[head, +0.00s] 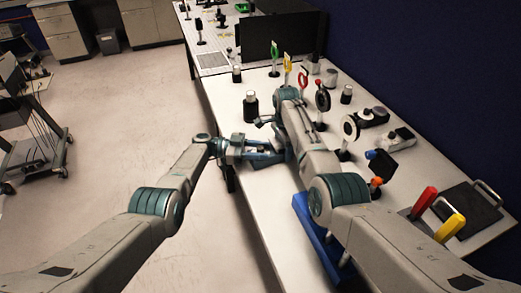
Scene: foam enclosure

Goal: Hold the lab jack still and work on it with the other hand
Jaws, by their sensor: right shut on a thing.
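A blue-grey piece (262,158), which looks like part of the lab jack, shows low at the left edge of the bench, between my two arms. Most of it is hidden by my arms. My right gripper (268,123) comes over the bench and bends back toward the left edge. It is shut, apparently on the lab jack, but the contact is hard to make out. My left gripper (238,150) reaches in from the left at the bench edge, right beside the blue-grey piece. Its fingers are too small and covered to tell whether they are open.
The white bench (225,100) runs away from me. A dark bottle (251,106) stands just beyond the grippers. Optics posts and mounts (349,130) line the right side. A blue object (318,235) lies under my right arm. Open floor lies left.

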